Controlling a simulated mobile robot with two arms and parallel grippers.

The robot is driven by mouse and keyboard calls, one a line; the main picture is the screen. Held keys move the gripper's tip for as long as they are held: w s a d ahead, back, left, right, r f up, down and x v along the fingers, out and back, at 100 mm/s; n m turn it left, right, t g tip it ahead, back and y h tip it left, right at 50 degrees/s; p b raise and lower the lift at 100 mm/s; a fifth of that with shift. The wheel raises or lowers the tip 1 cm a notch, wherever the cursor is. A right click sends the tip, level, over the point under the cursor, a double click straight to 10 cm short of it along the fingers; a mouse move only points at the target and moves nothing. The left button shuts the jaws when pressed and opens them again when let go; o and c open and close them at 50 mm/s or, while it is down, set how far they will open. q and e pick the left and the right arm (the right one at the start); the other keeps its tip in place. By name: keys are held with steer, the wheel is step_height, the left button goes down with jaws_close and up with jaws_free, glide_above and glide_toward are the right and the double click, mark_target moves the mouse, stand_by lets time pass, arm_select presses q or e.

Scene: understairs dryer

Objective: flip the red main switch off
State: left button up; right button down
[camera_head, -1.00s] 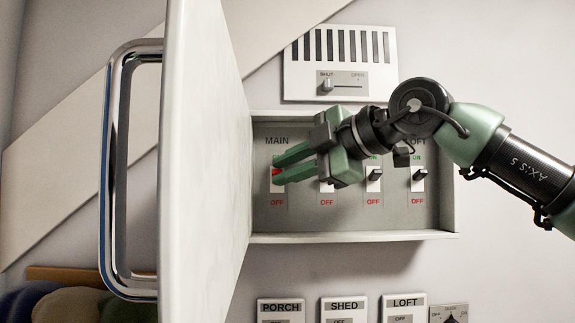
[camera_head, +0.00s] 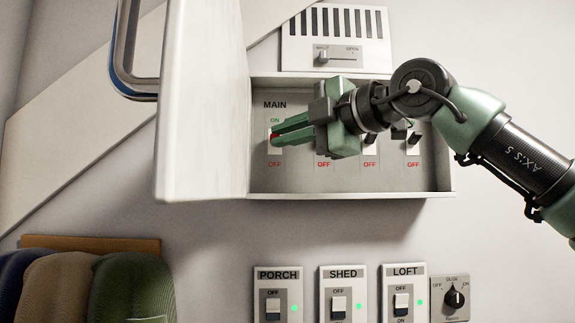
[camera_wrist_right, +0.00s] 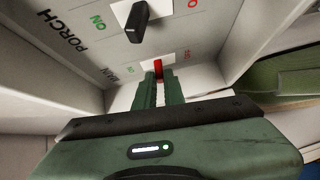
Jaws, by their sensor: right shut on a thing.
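The red main switch (camera_head: 273,138) is in the leftmost column of the open grey switch box, under the label MAIN, with ON printed above it and OFF below. In the right wrist view the red lever (camera_wrist_right: 158,67) shows at my fingertips. My right gripper (camera_head: 276,139) reaches in from the right, its green fingers close together on the red lever. The fingers cover part of the lever, so its exact tilt is hard to tell. My left gripper is not in view.
The box's white door (camera_head: 203,110) stands open on the left, with a chrome handle (camera_head: 122,50). Other black switches (camera_head: 413,138) sit right of the main one. A vent panel (camera_head: 336,38) is above; PORCH (camera_head: 274,305), SHED and LOFT switches are below.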

step_height(320, 180, down, 3)
steer(key=n+t+y+b, duration=0.1)
steer(key=b, duration=0.3)
steer(key=n+t+y+b, duration=0.1)
steer(key=n+b, duration=0.1)
steer(key=b, duration=0.2)
steer(key=shift+w+r+n+y+b, duration=0.1)
steer(key=shift+r+n+y+b, duration=0.1)
steer(key=shift+n+y+b, duration=0.6)
steer(key=shift+n+b, duration=0.1)
steer(key=shift+b, duration=0.25)
steer(key=shift+w, duration=0.1)
steer(key=shift+r, duration=0.1)
steer(key=c, duration=1.8)
jaws_free()
steer(key=shift+w+a, duration=0.1)
steer(key=shift+a, duration=0.1)
